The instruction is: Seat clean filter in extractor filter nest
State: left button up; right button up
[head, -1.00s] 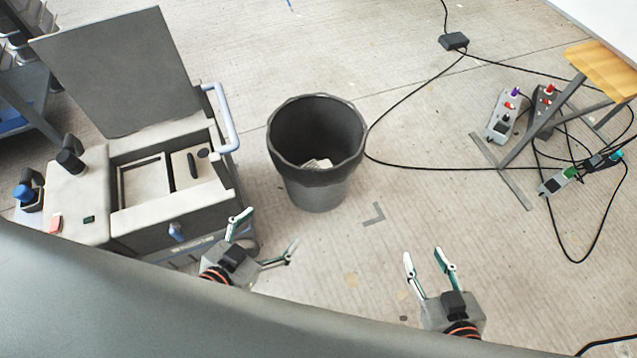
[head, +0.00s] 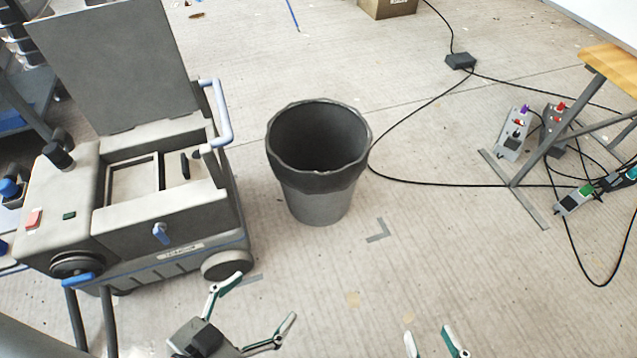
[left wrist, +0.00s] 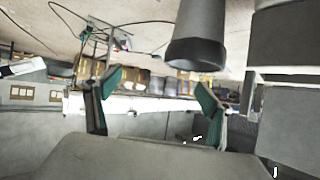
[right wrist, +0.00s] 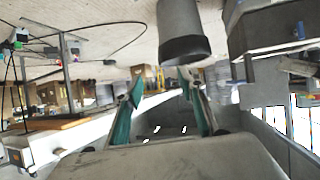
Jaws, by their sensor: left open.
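The extractor (head: 150,225) is a grey wheeled machine at the left of the head view, with its lid (head: 115,65) raised. Its open top has a rectangular framed recess (head: 132,182), which looks like the filter nest; I cannot tell whether anything sits in it. I cannot make out a clean filter in any view. My left gripper (head: 266,297) is open and empty, in front of and to the right of the extractor, apart from it. My right gripper (head: 428,338) shows only its fingertips at the bottom edge; its fingers are apart and empty in the right wrist view (right wrist: 160,82).
A dark grey bin (head: 318,190) stands right of the extractor. Black cables and power strips (head: 511,133) lie on the floor at the right, by a wooden-topped stand (head: 610,62). A cardboard box (head: 388,8) is at the back. The floor in front of the bin is clear.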

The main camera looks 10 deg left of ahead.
aim_at(109, 202)
jog(key=u, duration=2.3)
jog(key=l+z, duration=0.2)
jog(key=l, duration=0.3)
jog(key=l+z, duration=0.25)
jog(key=l, duration=0.25)
jog(key=i+l+z, duration=0.2)
jog(key=l, duration=0.3)
jog(key=k, duration=0.05)
